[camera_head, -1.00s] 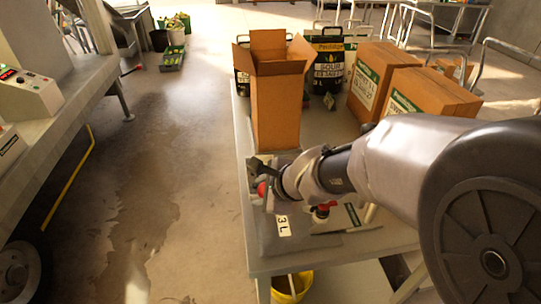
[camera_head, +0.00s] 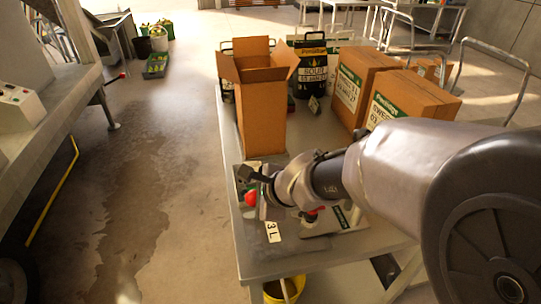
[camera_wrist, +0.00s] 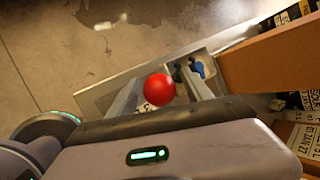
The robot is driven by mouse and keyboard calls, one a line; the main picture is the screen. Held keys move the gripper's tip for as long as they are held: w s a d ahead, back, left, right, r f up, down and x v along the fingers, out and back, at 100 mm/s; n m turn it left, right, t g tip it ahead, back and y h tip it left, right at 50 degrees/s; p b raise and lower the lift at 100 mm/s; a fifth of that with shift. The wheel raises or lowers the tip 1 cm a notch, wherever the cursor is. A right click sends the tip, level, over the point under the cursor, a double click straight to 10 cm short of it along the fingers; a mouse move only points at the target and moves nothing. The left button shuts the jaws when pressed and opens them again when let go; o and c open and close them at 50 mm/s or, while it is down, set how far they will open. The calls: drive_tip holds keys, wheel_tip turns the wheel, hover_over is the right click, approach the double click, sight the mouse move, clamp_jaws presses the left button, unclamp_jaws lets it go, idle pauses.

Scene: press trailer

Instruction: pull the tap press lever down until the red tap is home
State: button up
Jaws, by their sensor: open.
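The lever's knob is a red ball (camera_head: 251,198) near the left edge of the table, beside the pale "3L" plate (camera_head: 272,232). My gripper (camera_head: 255,180) is at the knob, just above it in the head view. In the wrist view, the red knob (camera_wrist: 160,88) shows between the two grey fingers of my open gripper (camera_wrist: 160,95); I cannot tell whether they touch it. The red tap (camera_head: 314,212) shows below my wrist, right of the plate. The lever's arm and the press body are mostly hidden by my arm.
A tall open cardboard box (camera_head: 262,118) stands close behind my gripper. Closed cartons (camera_head: 360,88) and a dark bag (camera_head: 309,75) are farther back. A yellow bucket (camera_head: 284,288) is below the table's front. The floor left of the table is open.

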drive_tip(key=p+v, duration=0.7)
drive_tip(key=v, duration=0.8)
drive_tip(key=shift+s+d+r, duration=0.1)
drive_tip(key=shift+r, duration=0.05)
